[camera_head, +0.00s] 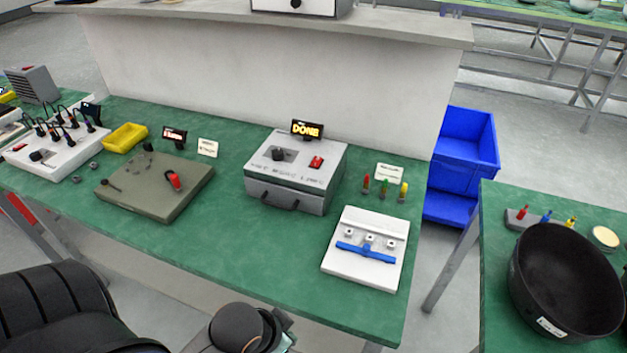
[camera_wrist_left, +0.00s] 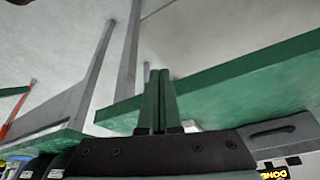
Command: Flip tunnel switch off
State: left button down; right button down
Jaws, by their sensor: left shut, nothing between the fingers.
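A grey box (camera_head: 296,176) with a dark front handle stands mid-table; its printed label is too blurred to read. On its top are a black knob (camera_head: 278,154) and a red switch (camera_head: 316,162). A small display (camera_head: 307,129) behind it reads "DONE" and also shows upside down in the left wrist view (camera_wrist_left: 274,174). Another red switch (camera_head: 174,181) sits on an olive panel (camera_head: 150,203). I cannot tell which switch is the tunnel's. My left gripper (camera_head: 287,338) is low at the table's front, apart from both; its fingers (camera_wrist_left: 157,75) are shut and empty. My right gripper is out of view.
A white fixture with a blue bar (camera_head: 366,252) stands at right. A yellow tray (camera_head: 125,136) and a wired white unit (camera_head: 52,152) are at left. Blue bins (camera_head: 466,140) stand beyond the table. A black bowl (camera_head: 562,285) is on the right table. The green front strip is clear.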

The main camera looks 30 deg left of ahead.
pick_arm(q)
jog(key=shift+n+t, duration=0.3)
jog(key=shift+t, duration=0.6)
jog(key=w+a, duration=0.1)
jog(key=w, duration=0.1)
jog(key=w+r, duration=0.1)
jog(key=w, duration=0.1)
jog(key=w+a+r, duration=0.1)
jog(key=w, duration=0.1)
jog(key=shift+w+a+r, duration=0.1)
jog(key=shift+w+a, duration=0.05)
jog(key=shift+a, duration=0.15)
jog(key=w+a+r+t, duration=0.1)
jog(key=w, duration=0.2)
jog(key=w+a+r+t, duration=0.1)
jog(key=w, duration=0.2)
jog(key=w+a+r+n+t+y, duration=0.1)
jog(key=w+a+t, duration=0.1)
jog(key=w, duration=0.1)
jog(key=shift+w+r, duration=0.25)
jog(key=w+a+r+n+t+y, duration=0.3)
jog(key=w+a+r+t, duration=0.3)
jog(key=w+a+r, duration=0.3)
jog(key=shift+w+a+r, duration=0.2)
jog(key=shift+w+r, duration=0.15)
jog(key=shift+w, duration=0.2)
